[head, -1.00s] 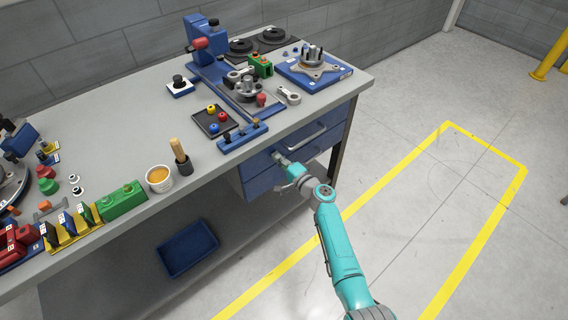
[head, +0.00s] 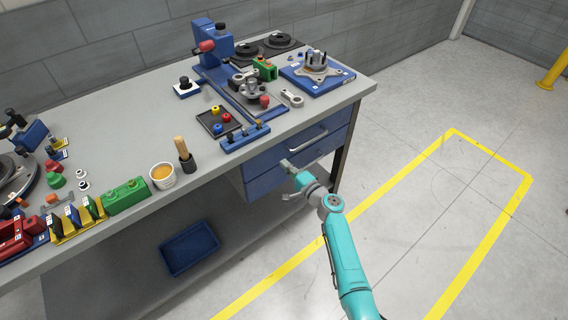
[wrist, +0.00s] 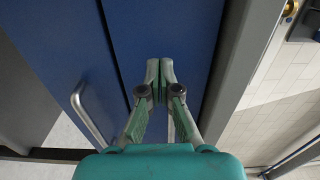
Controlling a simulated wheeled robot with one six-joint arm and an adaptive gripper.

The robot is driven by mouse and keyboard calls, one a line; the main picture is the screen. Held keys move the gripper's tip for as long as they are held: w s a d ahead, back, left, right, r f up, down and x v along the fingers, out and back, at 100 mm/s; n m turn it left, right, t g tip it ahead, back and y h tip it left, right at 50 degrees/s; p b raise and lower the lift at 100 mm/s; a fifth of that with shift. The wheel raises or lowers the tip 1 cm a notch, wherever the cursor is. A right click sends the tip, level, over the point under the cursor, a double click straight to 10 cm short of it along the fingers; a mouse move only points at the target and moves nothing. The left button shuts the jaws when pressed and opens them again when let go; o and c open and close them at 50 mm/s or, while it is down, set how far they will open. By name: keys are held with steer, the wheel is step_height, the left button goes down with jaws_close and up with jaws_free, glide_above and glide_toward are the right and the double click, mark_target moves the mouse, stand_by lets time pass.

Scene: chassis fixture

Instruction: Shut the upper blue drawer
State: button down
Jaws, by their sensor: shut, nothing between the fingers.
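The upper blue drawer (head: 325,138) is under the right end of the workbench, with a grey bar handle (head: 308,141) on its front. Its front looks about level with the lower blue drawer (head: 262,186), so it appears shut or nearly so. My gripper (head: 286,165) is shut and empty, in front of the left part of the drawers. In the wrist view my gripper's fingertips (wrist: 160,66) are together before the upper drawer's blue front (wrist: 193,45); any small gap is hard to judge. The lower drawer's handle (wrist: 88,118) shows at the left.
The grey worktop (head: 110,120) overhangs the drawers and carries many small parts, including a cup (head: 162,176) and a blue fixture (head: 245,138) near its front edge. A blue bin (head: 190,248) sits on the shelf below. The floor (head: 425,215) at the right is clear.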

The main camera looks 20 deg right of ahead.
steer(key=v, duration=1)
steer(key=shift+f, duration=0.1)
steer(key=s+a+f+n+g+h, duration=0.1)
steer(key=s+a+f+h, duration=0.15)
steer(key=s, duration=0.65)
steer(key=s+a+f+n+g+h, duration=0.15)
steer(key=s+f, duration=0.25)
steer(key=s, duration=0.6)
steer(key=s+a+f+n+g+h, duration=0.1)
steer(key=s+a+f+n, duration=0.15)
steer(key=s, duration=0.65)
steer(key=s+d+r+n+h, duration=0.1)
steer(key=s+r+n, duration=0.15)
steer(key=s, duration=0.45)
steer(key=s+r+n+h, duration=0.1)
steer(key=s+r, duration=0.3)
steer(key=s, duration=0.3)
steer(key=s+a+r+n+t, duration=0.1)
steer(key=s+r+n, duration=0.4)
steer(key=s+r, duration=0.4)
step_height(320, 180, up, 6)
steer(key=shift+r+y, duration=0.25)
steer(key=shift+y, duration=0.15)
steer(key=shift+n, duration=0.25)
